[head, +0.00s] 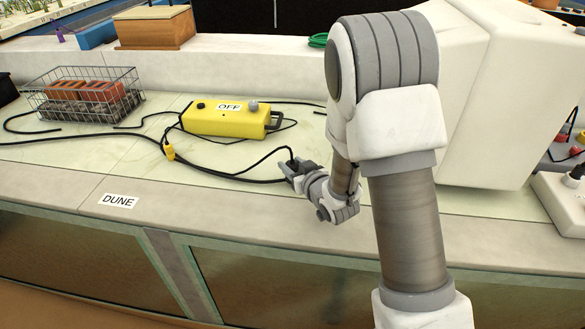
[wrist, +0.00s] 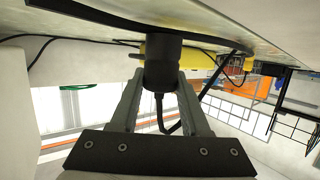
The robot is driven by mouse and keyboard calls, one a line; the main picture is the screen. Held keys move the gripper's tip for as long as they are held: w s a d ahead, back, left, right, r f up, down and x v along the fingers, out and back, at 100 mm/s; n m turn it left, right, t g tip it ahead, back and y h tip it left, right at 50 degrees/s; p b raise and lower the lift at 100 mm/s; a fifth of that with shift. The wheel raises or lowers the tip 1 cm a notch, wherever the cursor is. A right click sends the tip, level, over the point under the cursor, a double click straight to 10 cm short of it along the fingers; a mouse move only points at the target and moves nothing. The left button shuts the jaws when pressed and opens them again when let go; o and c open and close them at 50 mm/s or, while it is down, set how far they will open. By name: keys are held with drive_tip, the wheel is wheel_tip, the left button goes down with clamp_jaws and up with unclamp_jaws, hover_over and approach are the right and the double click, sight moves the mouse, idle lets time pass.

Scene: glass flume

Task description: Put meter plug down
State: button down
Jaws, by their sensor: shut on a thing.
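My gripper (head: 294,170) is low over the pale counter, to the right of and nearer than the yellow box. It is shut on a black plug (wrist: 162,62), with a finger on each side in the wrist view. A black cable (wrist: 160,112) hangs from the plug between the fingers. In the head view the plug (head: 291,161) is small and partly hidden by the gripper. The plug is close to the counter (head: 110,163); I cannot tell whether it touches.
A yellow box marked OFF (head: 218,116) lies behind the gripper. A yellow connector (head: 168,151) and black cables (head: 215,172) lie to the left. A wire basket of orange blocks (head: 84,92) stands farther left. A white housing (head: 490,100) rises at right. The counter's front strip, marked DUNE (head: 118,201), is clear.

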drive_tip(key=shift+f, duration=0.1)
drive_tip(key=shift+f+b, duration=0.35)
drive_tip(key=shift+b, duration=0.05)
drive_tip(key=shift+f+b, duration=0.25)
drive_tip(key=shift+b, duration=0.15)
drive_tip(key=shift+c, duration=1.9)
unclamp_jaws()
drive_tip(key=shift+r, duration=0.15)
